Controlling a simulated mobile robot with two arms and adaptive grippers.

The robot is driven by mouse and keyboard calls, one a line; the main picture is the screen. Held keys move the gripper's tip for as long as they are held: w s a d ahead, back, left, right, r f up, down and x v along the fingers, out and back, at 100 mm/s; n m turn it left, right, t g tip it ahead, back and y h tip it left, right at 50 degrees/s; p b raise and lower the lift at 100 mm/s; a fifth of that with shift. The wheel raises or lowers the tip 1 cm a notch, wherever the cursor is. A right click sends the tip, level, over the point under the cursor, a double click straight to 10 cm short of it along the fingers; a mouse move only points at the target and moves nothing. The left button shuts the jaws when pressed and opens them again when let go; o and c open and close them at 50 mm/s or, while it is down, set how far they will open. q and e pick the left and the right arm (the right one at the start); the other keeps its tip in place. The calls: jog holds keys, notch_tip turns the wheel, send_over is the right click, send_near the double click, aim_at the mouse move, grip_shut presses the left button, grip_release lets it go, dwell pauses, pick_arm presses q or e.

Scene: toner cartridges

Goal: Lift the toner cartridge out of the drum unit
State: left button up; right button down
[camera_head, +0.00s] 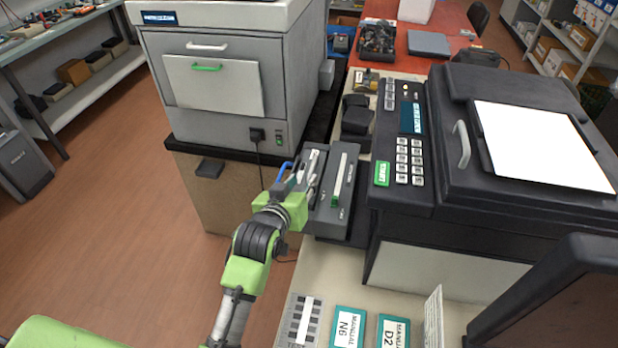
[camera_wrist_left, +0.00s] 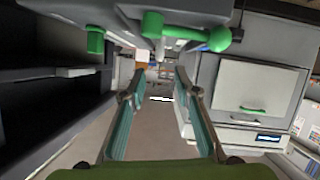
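The grey drum unit (camera_head: 327,217) sits on the bench between the large printer and the dark copier. A long grey block with a pale strip, seemingly the toner cartridge (camera_head: 345,190), lies in it and has a green tab at its near end. A blue lever (camera_head: 284,171) shows at the unit's left. My left gripper (camera_head: 313,172) is at the unit's left side and covers part of it. In the left wrist view its two fingers (camera_wrist_left: 159,80) are apart with nothing between them. My right gripper is not in view.
The large grey printer (camera_head: 225,125) stands behind left, the dark copier (camera_head: 520,130) close on the right. Manuals (camera_head: 348,328) and a striped card (camera_head: 298,318) lie on the near bench. Dark blocks (camera_head: 357,118) stand behind the unit. Open floor is at left.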

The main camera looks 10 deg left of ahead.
aim_at(312, 168)
pick_arm(q)
jog(key=x, duration=0.4)
jog(key=shift+w+f, duration=0.1)
jog(key=shift+w, duration=0.25)
jog(key=shift+w+f+p, duration=0.1)
jog(key=shift+w+p, duration=0.1)
jog(key=shift+p, duration=0.1)
jog(key=shift+w+f, duration=0.1)
jog(key=shift+w, duration=0.25)
jog(key=p+x, duration=0.1)
jog(key=x, duration=0.2)
jog(key=shift+w+f, duration=0.2)
jog(key=shift+w, duration=0.1)
jog(key=shift+w+d+f, duration=0.1)
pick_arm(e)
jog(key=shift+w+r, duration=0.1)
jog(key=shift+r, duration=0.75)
pick_arm(q)
grip_shut()
jog(key=shift+w, duration=0.1)
